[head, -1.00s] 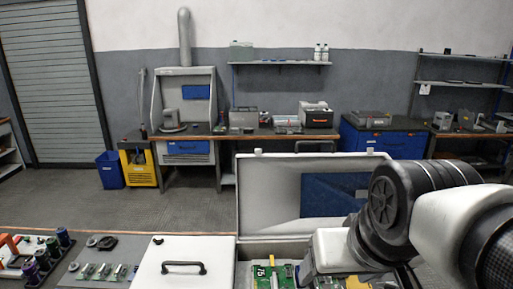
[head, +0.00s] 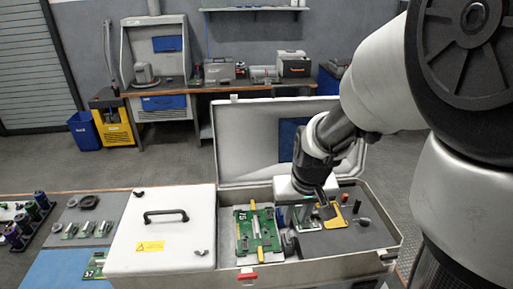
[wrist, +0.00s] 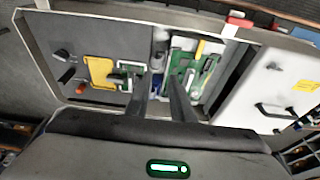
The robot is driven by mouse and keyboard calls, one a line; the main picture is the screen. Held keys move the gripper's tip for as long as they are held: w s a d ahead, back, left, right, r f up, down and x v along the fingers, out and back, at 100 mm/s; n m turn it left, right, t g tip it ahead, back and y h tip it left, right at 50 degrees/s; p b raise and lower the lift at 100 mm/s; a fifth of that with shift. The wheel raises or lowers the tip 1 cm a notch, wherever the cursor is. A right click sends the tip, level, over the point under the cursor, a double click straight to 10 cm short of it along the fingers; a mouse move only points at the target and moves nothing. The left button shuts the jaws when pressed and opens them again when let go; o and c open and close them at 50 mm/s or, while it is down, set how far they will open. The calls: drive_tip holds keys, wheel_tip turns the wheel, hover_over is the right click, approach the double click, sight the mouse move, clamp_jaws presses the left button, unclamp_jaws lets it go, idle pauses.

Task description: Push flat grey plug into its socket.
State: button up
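My gripper (head: 323,201) hangs over the right part of the open grey case (head: 330,262), beside a yellow plate (head: 333,214). In the wrist view its two dark fingers (wrist: 159,84) stand apart with nothing visible held between them. A green circuit board (head: 268,235) with yellow strips lies in the case's left part; it also shows in the wrist view (wrist: 182,66). A smaller green board with a pale frame (wrist: 127,72) sits beside the yellow plate (wrist: 98,72). I cannot pick out the flat grey plug or its socket with certainty at this size.
Small dark knobs (head: 362,222) stand up from the case's grey panel. The raised case lid (head: 245,150) is behind. Several small parts (head: 85,229) lie on the left mat.

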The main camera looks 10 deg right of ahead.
sight(289, 235)
drive_tip(key=b+x, duration=0.3)
drive_tip(key=x, duration=0.8)
drive_tip(key=shift+w+b, duration=0.1)
drive_tip(key=shift+b, duration=0.25)
drive_tip(key=c, duration=0.4)
clamp_jaws()
